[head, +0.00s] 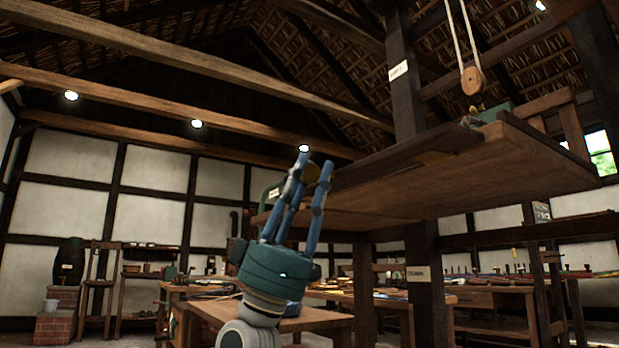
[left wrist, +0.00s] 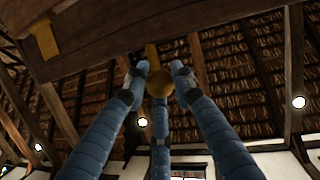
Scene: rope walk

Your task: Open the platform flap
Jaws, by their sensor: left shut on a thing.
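The wooden platform (head: 500,170) is overhead at the right of the head view. In the left wrist view the board (left wrist: 110,38) crosses the top left. My left gripper (head: 311,172), three blue fingers pointing up, is at the board's left end. In the left wrist view its fingers (left wrist: 160,80) are closed around a round brass knob (left wrist: 159,86). The knob's mount is partly hidden. My right gripper is in neither view.
A dark post (head: 404,85) rises beside the platform, and a rope pulley (head: 471,80) hangs above it. A workbench (head: 315,320) stands below and behind my left gripper. Roof beams cross overhead. The space left of the gripper looks open.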

